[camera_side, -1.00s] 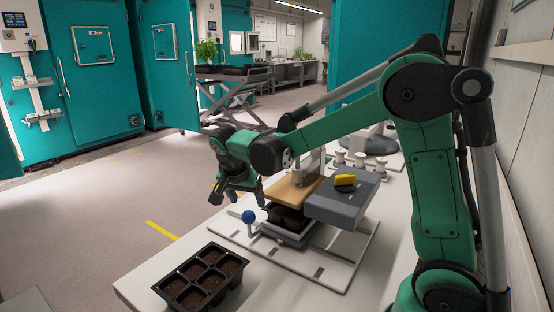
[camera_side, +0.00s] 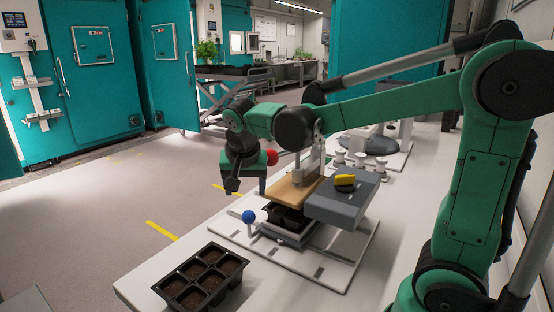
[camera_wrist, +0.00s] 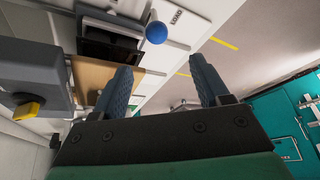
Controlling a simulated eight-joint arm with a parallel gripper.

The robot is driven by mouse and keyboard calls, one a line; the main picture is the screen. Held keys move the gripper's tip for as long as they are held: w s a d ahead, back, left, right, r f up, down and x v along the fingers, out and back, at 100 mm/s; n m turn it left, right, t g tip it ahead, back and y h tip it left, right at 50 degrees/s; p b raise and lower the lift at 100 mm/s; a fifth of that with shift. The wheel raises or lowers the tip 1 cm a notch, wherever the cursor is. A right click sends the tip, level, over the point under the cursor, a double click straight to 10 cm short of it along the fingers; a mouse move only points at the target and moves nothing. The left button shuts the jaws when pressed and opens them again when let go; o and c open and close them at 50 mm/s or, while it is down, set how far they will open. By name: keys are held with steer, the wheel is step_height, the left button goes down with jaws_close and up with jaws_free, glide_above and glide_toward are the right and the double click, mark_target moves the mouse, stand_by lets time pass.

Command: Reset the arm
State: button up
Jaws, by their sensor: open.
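My gripper shows in the side view (camera_side: 248,188), raised above the bench's far-left edge, beside the bench machine (camera_side: 342,205). In the wrist view its two blue-grey fingers (camera_wrist: 163,85) stand wide apart with nothing between them. The machine has a grey block with a yellow knob (camera_side: 345,181), a tan plate (camera_side: 294,192) and a black tray (camera_side: 288,217) low at its front. The machine also shows in the wrist view (camera_wrist: 30,70), on the left. My fingertips are partly hidden in the side view.
A black tray of soil cells (camera_side: 202,279) sits at the bench's near corner. A blue ball knob (camera_side: 248,216) stands on the machine's base plate, and a red ball (camera_side: 271,157) shows behind my gripper. Several white spools (camera_side: 360,160) stand behind the machine. The floor at left is clear.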

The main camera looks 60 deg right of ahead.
steer(key=s+a+f+n+t+y, duration=0.1)
steer(key=s+a+n+t+y, duration=0.2)
steer(key=s+a+n, duration=0.4)
steer(key=s+n+t, duration=0.1)
steer(key=n, duration=0.2)
steer(key=shift+f+n+y, duration=0.3)
steer(key=shift+n, duration=0.1)
steer(key=shift+s, duration=0.1)
